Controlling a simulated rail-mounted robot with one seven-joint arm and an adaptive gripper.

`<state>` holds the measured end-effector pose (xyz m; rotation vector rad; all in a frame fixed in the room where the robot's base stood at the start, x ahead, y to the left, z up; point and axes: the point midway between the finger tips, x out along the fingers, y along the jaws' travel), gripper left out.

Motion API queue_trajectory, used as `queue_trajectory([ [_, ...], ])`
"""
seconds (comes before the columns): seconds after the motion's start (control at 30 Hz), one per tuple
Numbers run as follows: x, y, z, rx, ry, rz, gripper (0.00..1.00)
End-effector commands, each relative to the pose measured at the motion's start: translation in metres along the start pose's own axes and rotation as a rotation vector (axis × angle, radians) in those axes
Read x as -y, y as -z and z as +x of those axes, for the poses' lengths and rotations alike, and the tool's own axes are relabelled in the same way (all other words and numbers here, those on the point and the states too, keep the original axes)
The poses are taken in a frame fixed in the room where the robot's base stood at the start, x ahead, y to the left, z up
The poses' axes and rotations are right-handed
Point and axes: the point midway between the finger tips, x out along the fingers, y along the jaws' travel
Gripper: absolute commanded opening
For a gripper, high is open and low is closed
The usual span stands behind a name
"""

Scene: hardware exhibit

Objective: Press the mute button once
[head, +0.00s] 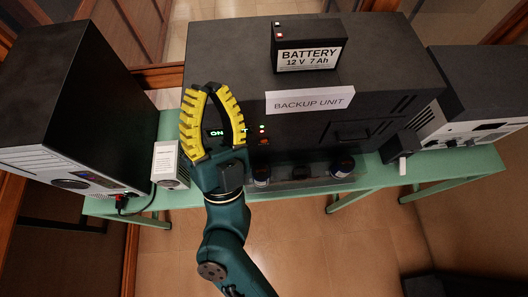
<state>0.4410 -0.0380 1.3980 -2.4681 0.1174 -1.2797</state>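The backup unit (225,62) is a large dark box on a green bench, with a white "BACKUP UNIT" label. Its front shows a green "ON" display (216,133), partly behind my gripper, small indicator lights (262,128) and an orange-red button or switch (264,142). I cannot read which control is the mute button; part of the panel is hidden behind my gripper. My gripper (208,90) has yellow ribbed fingers that bow outward and come together at the tips. It is empty, in front of the unit's left end. I cannot tell whether it touches the unit.
A battery (309,55) stands on top of the unit. A black computer-like case (62,85) and a small white box (166,162) are at left. Small jars (342,167) sit in a tray along the front of the green bench (455,178). A bench instrument (475,125) is at right.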

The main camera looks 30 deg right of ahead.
Motion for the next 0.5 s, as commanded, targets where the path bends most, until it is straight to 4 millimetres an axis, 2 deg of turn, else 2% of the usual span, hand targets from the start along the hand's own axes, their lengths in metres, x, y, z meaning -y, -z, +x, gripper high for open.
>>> queue_trajectory([
  [0.03,-0.026,-0.022,-0.034,0.007,-0.084,-0.001,0.0],
  [0.2,-0.097,-0.068,-0.116,0.056,-0.375,-0.043,0.0],
  [0.4,-0.165,-0.112,-0.222,0.178,-0.682,-0.147,0.0],
  [0.5,-0.185,-0.125,-0.263,0.238,-0.791,-0.198,0.0],
])
